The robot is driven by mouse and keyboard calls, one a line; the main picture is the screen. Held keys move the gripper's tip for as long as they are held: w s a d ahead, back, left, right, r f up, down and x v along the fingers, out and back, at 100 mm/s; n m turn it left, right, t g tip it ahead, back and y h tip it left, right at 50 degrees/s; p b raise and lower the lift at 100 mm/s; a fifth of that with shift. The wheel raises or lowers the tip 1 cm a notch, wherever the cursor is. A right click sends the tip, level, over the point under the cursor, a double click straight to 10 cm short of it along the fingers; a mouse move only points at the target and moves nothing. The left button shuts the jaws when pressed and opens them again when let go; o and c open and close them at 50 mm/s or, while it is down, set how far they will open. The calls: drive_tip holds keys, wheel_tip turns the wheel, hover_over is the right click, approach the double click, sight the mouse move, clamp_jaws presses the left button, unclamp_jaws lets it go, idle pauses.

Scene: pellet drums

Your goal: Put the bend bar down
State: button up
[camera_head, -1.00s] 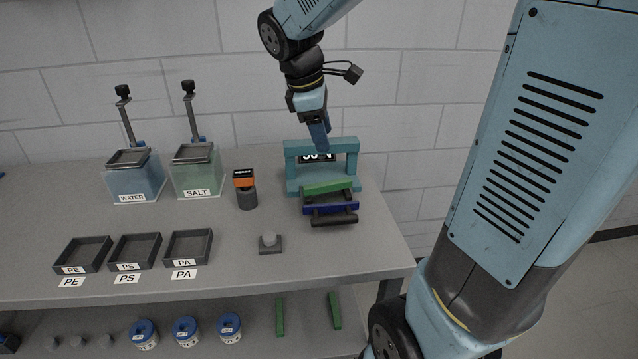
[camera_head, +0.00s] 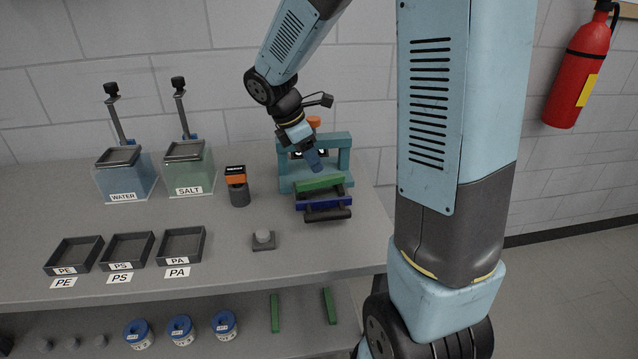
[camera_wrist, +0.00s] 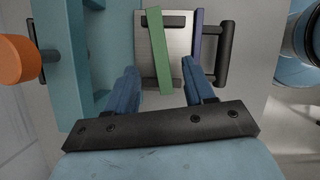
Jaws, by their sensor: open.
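A green bar (camera_head: 320,182), which I take to be the bend bar, lies on the test rig in front of the teal frame (camera_head: 343,160). In the wrist view the green bar (camera_wrist: 159,52) lies over a grey plate, slightly askew to the blue bar (camera_wrist: 196,45) beside it. My gripper (camera_head: 317,166) is just above the green bar, pointing down. In the wrist view my gripper (camera_wrist: 160,70) is open, with one blue finger on each side of the green bar's near end and gaps between. Whether the fingertips reach down to its height I cannot tell.
An orange knob (camera_wrist: 18,60) sits behind the teal frame. An orange-topped device (camera_head: 237,186), water tank (camera_head: 126,176) and salt tank (camera_head: 189,172) stand left of the rig. Trays (camera_head: 128,252) line the bench front. More green bars (camera_head: 328,306) lie on the lower shelf.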

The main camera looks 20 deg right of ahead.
sight(320, 178)
drive_tip(key=shift+x, duration=3.15)
drive_tip(key=shift+a+f, duration=0.1)
drive_tip(key=shift+a, duration=0.1)
drive_tip(key=shift+w, duration=0.1)
clamp_jaws()
